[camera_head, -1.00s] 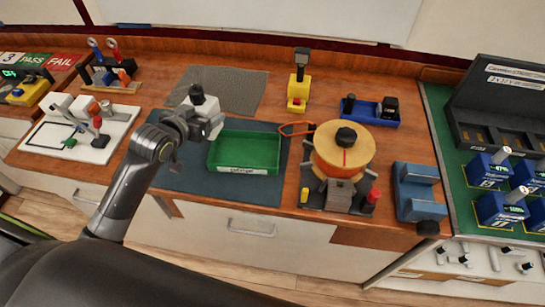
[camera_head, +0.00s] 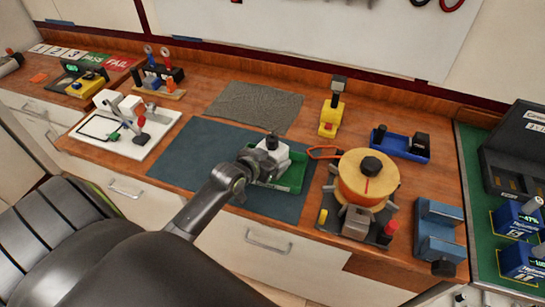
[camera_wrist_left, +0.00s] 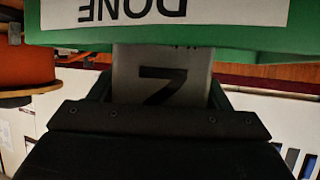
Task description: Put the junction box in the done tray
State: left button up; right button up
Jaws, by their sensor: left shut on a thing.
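The junction box (camera_head: 272,155) is a light grey-white block with a black top. It is over the left part of the green done tray (camera_head: 294,180). My left gripper (camera_head: 254,163) is shut on it. In the left wrist view, my left gripper (camera_wrist_left: 160,103) holds the grey box (camera_wrist_left: 150,72) with a dark mark on its face. There the green tray wall (camera_wrist_left: 60,36), with an upside-down DONE label, hides part of the box. I cannot tell whether the box touches the tray floor. My right gripper is not in view.
The tray stands on a dark mat (camera_head: 190,155). An orange spool on a stand (camera_head: 368,180) is close to its right. A blue tray (camera_head: 402,146) and yellow tool (camera_head: 332,118) stand behind. A white board with a clamp (camera_head: 125,125) is at left. The mat's left part is clear.

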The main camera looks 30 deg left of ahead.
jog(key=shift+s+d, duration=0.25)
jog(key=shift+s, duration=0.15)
pick_arm(q)
jog(key=shift+f, duration=0.15)
jog(key=o, duration=1.4)
jog(key=shift+f, duration=0.1)
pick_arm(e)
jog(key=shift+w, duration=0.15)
